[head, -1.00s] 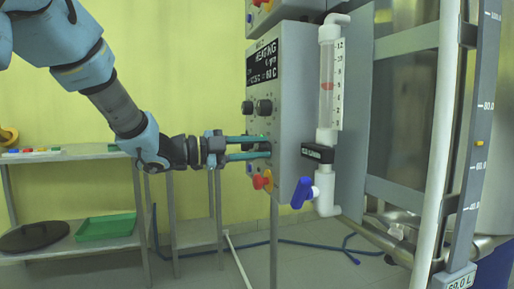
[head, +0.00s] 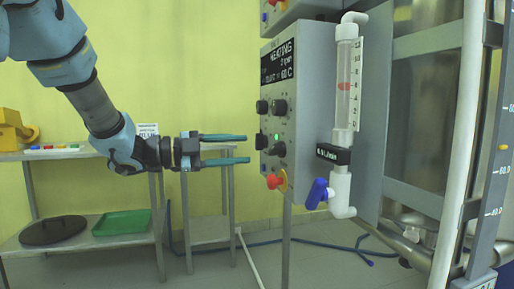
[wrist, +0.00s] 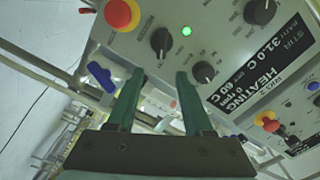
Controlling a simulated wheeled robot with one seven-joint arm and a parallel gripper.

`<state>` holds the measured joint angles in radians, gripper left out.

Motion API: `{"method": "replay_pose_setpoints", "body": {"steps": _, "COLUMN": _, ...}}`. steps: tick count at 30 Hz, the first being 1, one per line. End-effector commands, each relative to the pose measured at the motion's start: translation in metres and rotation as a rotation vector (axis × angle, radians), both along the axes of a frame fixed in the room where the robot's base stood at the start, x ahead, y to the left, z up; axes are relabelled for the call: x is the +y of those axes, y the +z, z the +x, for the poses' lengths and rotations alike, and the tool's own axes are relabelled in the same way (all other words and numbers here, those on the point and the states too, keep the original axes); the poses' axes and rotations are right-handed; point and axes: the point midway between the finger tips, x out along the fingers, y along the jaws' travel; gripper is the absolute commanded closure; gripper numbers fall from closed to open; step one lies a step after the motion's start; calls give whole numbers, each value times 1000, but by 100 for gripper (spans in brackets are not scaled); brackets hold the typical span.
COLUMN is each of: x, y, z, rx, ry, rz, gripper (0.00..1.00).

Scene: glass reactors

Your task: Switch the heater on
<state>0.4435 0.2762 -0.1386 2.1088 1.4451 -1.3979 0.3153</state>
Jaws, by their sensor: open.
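The grey heater control box (head: 312,100) stands right of centre in the head view. A green lamp (head: 277,137) is lit on the panel, also in the wrist view (wrist: 186,31). Black knobs sit near it, including a lower one (head: 279,149), seen in the wrist view (wrist: 161,41). My gripper (head: 248,149) is open and empty, its fingers pointing at the panel with a small gap. Which knob switches the heater is not clearly legible.
A red stop button (head: 272,182) with a yellow base is low on the panel. A flowmeter tube (head: 347,85) and a blue valve handle (head: 317,193) stand just right of the box. A shelf with a green tray (head: 122,223) is at left; the space around my gripper is clear.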

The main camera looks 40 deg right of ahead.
Motion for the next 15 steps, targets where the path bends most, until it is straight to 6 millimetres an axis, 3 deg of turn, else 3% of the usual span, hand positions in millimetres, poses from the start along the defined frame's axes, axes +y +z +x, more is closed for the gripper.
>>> {"method": "replay_pose_setpoints", "body": {"steps": 6, "x": 21, "y": 0, "z": 8, "rx": 0, "ry": 2, "rz": 1, "gripper": 49}}
{"method": "replay_pose_setpoints", "body": {"steps": 15, "x": 24, "y": -1, "z": 9, "rx": 0, "ry": 0, "rz": 1, "gripper": 49}}
